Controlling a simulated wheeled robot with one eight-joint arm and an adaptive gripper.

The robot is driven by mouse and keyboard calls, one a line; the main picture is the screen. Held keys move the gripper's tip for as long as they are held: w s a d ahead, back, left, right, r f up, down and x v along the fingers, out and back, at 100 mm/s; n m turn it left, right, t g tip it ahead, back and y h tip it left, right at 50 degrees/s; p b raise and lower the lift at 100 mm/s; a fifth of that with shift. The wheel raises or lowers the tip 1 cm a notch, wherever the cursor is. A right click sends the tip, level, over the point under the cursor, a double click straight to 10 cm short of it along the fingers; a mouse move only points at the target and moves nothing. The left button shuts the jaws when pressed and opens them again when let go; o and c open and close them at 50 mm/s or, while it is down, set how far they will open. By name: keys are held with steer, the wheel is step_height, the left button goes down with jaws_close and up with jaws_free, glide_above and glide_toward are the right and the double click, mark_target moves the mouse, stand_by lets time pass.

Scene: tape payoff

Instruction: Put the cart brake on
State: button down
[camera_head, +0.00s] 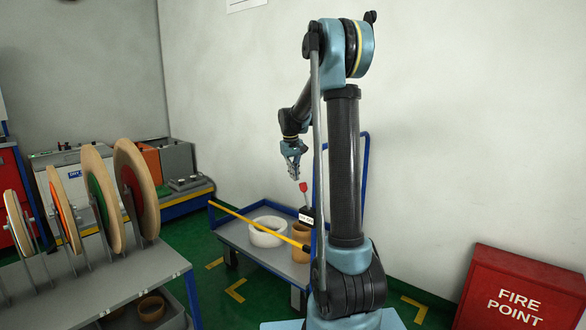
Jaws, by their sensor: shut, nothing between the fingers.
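A brake lever with a red knob (303,187) rises from a black block (306,215) with a white label at the cart's right end. The label is too small to read. My gripper (294,176) is shut and empty, pointing down just above and slightly left of the red knob. I cannot tell whether it touches the knob. My arm's column hides part of the cart's right end.
A white ring (268,231) and tan rolls (301,240) sit on the cart. A grey rack (95,280) with several large discs stands at left. A red fire point box (518,290) stands at right. Green floor between rack and cart is clear.

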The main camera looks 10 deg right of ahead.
steer(key=shift+s+d+f, duration=0.2)
steer(key=shift+s+f, duration=0.05)
steer(key=shift+s, duration=0.35)
steer(key=shift+s+d+f, duration=0.2)
steer(key=shift+s+d, duration=0.05)
steer(key=shift+s, duration=0.3)
steer(key=shift+s+d+f, duration=0.2)
steer(key=shift+s+f, duration=0.05)
steer(key=shift+s, duration=0.35)
